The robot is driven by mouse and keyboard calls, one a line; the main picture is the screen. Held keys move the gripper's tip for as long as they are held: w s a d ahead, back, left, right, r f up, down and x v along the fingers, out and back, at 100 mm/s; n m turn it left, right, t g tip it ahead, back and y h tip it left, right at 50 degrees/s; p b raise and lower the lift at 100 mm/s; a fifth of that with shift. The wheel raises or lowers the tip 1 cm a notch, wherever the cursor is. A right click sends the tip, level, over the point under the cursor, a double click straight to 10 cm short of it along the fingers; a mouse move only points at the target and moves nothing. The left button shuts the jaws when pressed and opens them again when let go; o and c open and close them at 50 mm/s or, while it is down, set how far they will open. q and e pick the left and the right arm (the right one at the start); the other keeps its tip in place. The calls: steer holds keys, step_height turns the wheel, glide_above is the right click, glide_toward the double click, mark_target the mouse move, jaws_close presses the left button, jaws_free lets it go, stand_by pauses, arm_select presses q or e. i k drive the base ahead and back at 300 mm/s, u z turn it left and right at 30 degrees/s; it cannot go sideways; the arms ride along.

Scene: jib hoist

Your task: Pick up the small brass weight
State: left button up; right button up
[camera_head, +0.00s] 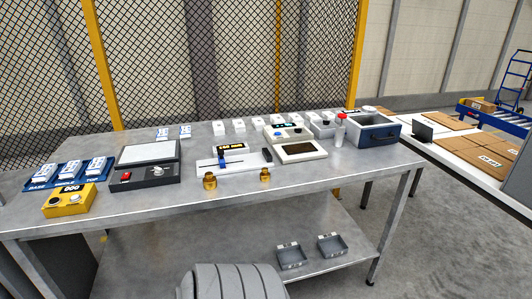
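Two brass weights stand upright near the front edge of the metal table. The small brass weight (265,175) is the right one, in front of the white device with the blue slider. The larger brass weight (209,181) stands to its left, closer to the black-and-grey box. Both stand free, with nothing touching them that I can see. Neither of my grippers is in view.
The metal table (140,204) has a bare front strip. Behind the weights are a white slider device (226,162), a panel box (147,161), a beige scale-like device (299,151) and a grey bin (371,131). A yellow box (70,200) sits left.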

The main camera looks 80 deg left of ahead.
mark_target(264, 176)
steer(key=u, duration=0.85)
steer(key=i, duration=0.9)
steer(key=u, duration=0.95)
